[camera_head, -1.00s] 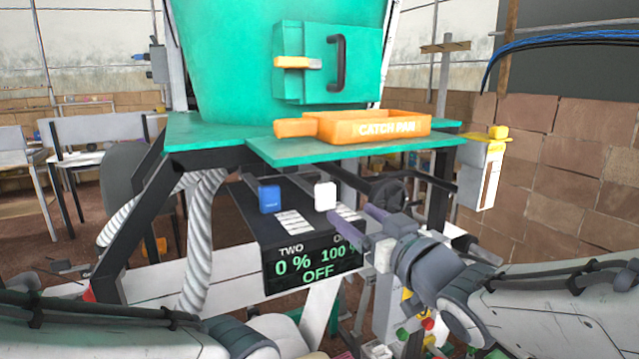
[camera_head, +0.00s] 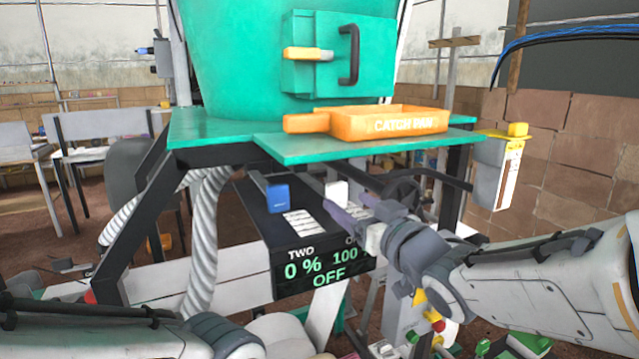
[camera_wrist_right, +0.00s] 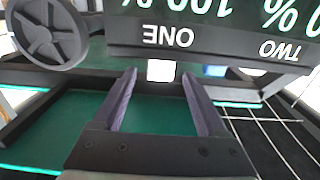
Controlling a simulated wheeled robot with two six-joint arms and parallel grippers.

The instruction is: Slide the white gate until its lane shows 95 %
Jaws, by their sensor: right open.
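The white gate (camera_head: 336,193) is a small white block on the right-hand rail under the green table, above the lane whose display reads 100 %. It also shows in the right wrist view (camera_wrist_right: 161,70), ahead of and between the fingertips. My right gripper (camera_head: 340,205) is open, its purple fingers pointing at the white gate from the near right; contact cannot be told. The dark display (camera_head: 310,270) reads TWO 0 %, 100 % and OFF; the right label is partly hidden by my gripper. My left arm shows at the lower left, its gripper out of view.
A blue gate (camera_head: 278,197) sits left of the white one on its own rail. The green table (camera_head: 290,150) with the orange catch pan (camera_head: 390,123) overhangs the gates. A black table leg (camera_head: 455,200) and a hand wheel (camera_wrist_right: 45,30) stand nearby.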

